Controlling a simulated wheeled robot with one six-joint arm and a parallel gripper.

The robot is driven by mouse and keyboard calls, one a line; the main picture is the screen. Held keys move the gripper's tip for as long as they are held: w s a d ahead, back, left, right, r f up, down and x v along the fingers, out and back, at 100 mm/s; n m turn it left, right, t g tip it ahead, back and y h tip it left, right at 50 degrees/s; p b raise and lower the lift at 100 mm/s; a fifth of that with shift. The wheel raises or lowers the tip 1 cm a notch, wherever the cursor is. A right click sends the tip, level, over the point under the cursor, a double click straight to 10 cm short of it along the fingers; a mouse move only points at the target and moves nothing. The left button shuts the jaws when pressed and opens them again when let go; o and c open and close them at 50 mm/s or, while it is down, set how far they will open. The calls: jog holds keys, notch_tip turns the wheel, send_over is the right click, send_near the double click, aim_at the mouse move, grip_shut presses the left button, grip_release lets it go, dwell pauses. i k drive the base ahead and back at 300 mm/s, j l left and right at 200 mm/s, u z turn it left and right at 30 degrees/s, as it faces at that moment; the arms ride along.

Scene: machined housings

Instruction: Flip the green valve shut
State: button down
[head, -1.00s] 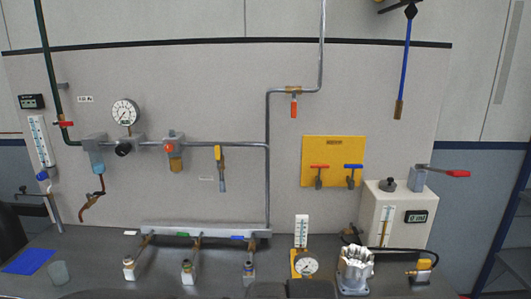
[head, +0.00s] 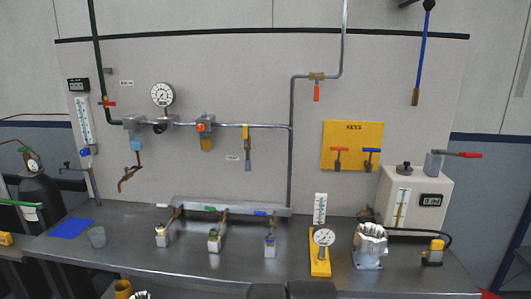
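A green-marked piece (head: 210,209) sits on the grey manifold bar (head: 185,203) low on the back panel, with a small valve fitting (head: 214,240) below it. At the far left, a long green lever or bar (head: 20,203) crosses in front of a dark gas cylinder (head: 42,195) with a gauge on top. I cannot tell which of these is the green valve, nor whether either is open or closed. My gripper is not clearly seen; only dark parts, likely my own, show at the bottom centre edge.
Pipes, a large dial (head: 163,95) and a yellow key board (head: 352,146) are on the panel. Bench front is mostly clear.

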aim_at(207, 207)
jog(key=k+j+z, duration=0.1)
jog(key=i+j+u, duration=0.25)
jog(key=i+j, duration=1)
jog(key=i, duration=0.05)
